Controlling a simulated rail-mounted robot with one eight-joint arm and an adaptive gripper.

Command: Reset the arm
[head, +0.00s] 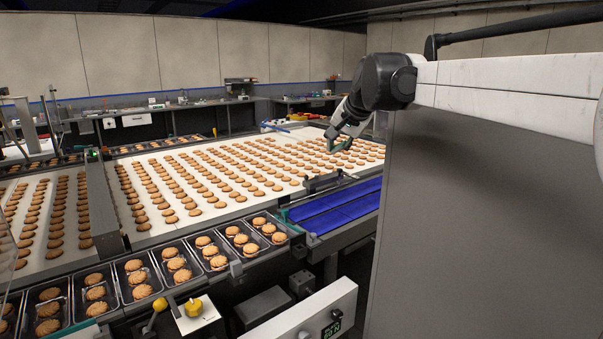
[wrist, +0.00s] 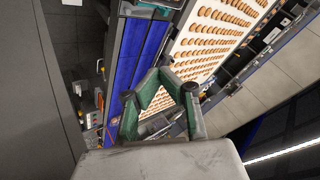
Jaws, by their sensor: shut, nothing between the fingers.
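My gripper (head: 338,146) hangs from the end of my arm at the right of the head view, in front of the far right part of the biscuit belt (head: 150,235). In the wrist view my gripper (wrist: 168,76) shows its green-lined fingers drawn together, with nothing held between them. The belt carries many rows of round golden biscuits (head: 240,165). It also shows beyond the fingers in the wrist view (wrist: 192,50). I cannot tell the exact height of the fingers above the belt.
Grey trays (head: 148,273) with biscuits line the near belt edge. A blue conveyor (head: 335,215) lies right of the belt, below my gripper. A large grey panel (head: 470,230) fills the right side.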

